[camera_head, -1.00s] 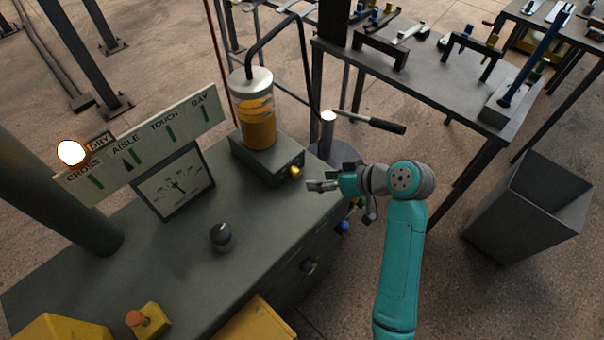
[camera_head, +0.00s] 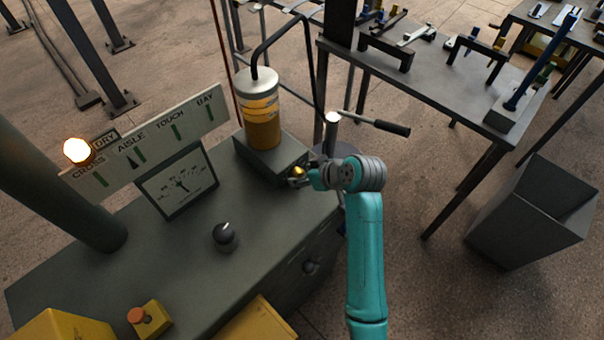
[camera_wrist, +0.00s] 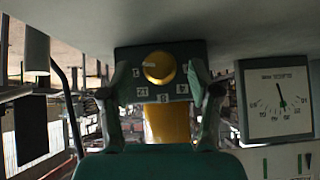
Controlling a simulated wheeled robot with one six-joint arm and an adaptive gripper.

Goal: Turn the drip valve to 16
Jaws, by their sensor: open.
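The drip valve is a yellow knob (camera_wrist: 159,67) on the dark front of a box (camera_head: 265,162) under an amber oil cylinder (camera_head: 262,118). In the head view the knob (camera_head: 296,171) is partly hidden by my gripper (camera_head: 308,178). In the wrist view, small white number plates surround the knob; one seems to read 12, but most are hard to read and some are hidden. My gripper (camera_wrist: 158,88) is open, with one finger on each side of the knob. I cannot tell whether the fingers touch it. The knob's pointer setting is unclear.
A square dial gauge (camera_head: 177,184), a black knob (camera_head: 225,236) and a yellow box with an orange button (camera_head: 148,318) are on the bench. A lever with a black grip (camera_head: 385,127) stands behind my arm. A grey bin (camera_head: 530,212) is at right.

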